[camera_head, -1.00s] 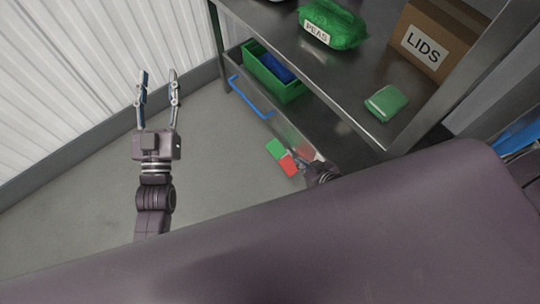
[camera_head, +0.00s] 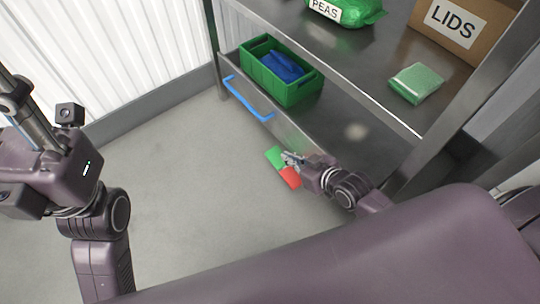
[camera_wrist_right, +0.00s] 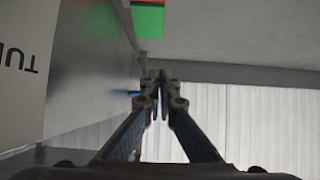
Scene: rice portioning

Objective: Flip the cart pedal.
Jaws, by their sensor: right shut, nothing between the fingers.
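The cart pedal shows a green half (camera_head: 274,156) and a red half (camera_head: 290,178), low at the near side of the metal cart (camera_head: 300,135). My right gripper (camera_head: 289,158) is shut and empty, over or beside the pedal in the head view; contact cannot be told. In the right wrist view its fingertips (camera_wrist_right: 158,77) are together, and the green part of the pedal (camera_wrist_right: 148,22) shows at the top, apart from them in the picture. My left gripper (camera_head: 15,100) is at the left edge, partly cut off, away from the pedal.
The cart carries a green crate (camera_head: 262,76) with blue contents, a green peas bag (camera_head: 350,12), a LIDS box (camera_head: 445,30) and a green packet (camera_head: 416,82). A blue handle (camera_head: 245,100) runs along the cart's edge. The grey floor (camera_head: 190,180) is clear left of the pedal.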

